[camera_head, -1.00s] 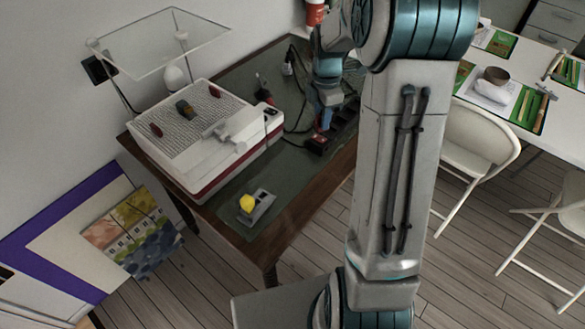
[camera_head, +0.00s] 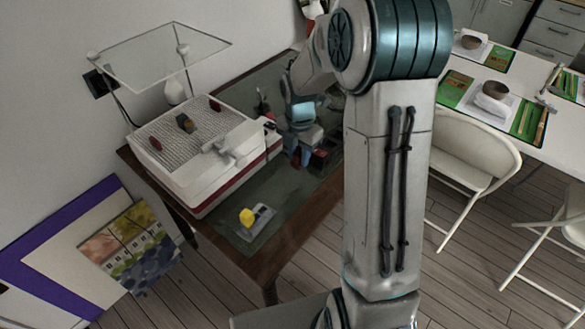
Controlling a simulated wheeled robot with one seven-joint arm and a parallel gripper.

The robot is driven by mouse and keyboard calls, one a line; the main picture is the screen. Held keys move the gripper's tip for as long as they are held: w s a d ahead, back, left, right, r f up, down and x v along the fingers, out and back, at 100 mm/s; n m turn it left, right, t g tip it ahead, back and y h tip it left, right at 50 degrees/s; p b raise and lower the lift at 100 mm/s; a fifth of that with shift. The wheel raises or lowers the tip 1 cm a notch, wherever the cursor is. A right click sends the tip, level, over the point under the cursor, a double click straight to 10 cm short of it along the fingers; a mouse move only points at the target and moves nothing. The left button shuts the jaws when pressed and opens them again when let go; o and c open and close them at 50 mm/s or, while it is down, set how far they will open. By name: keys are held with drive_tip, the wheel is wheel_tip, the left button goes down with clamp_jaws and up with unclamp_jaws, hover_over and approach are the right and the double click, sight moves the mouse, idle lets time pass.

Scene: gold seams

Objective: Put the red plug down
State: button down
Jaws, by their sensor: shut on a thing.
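My gripper (camera_head: 300,158) is low over the dark green mat on the wooden table, just right of the white and red machine. It is shut on the red plug, of which only a small dark red bit (camera_head: 296,165) shows at the fingertips. The fingers and wrist hide the rest. I cannot tell whether the plug touches the mat. A black power strip with a red switch (camera_head: 320,153) lies just right of the fingers, partly behind my arm.
The white machine (camera_head: 203,150) with its gridded top and glass pane (camera_head: 160,55) stands close on the left. A grey holder with a yellow piece (camera_head: 247,216) sits near the front edge. The mat (camera_head: 283,190) between is bare. A dark cable lies behind the gripper.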

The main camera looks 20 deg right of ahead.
sight(293, 162)
drive_tip(key=shift+s+a+f, duration=0.15)
drive_tip(key=shift+a+f, duration=0.35)
drive_tip(key=shift+a, duration=0.25)
drive_tip(key=shift+f, duration=2)
drive_tip(key=shift+f, duration=0.1)
drive_tip(key=shift+f+b, duration=0.45)
drive_tip(key=shift+f, duration=0.1)
drive_tip(key=c, duration=1.1)
unclamp_jaws()
drive_tip(key=shift+o, duration=0.2)
drive_tip(key=shift+r, duration=0.15)
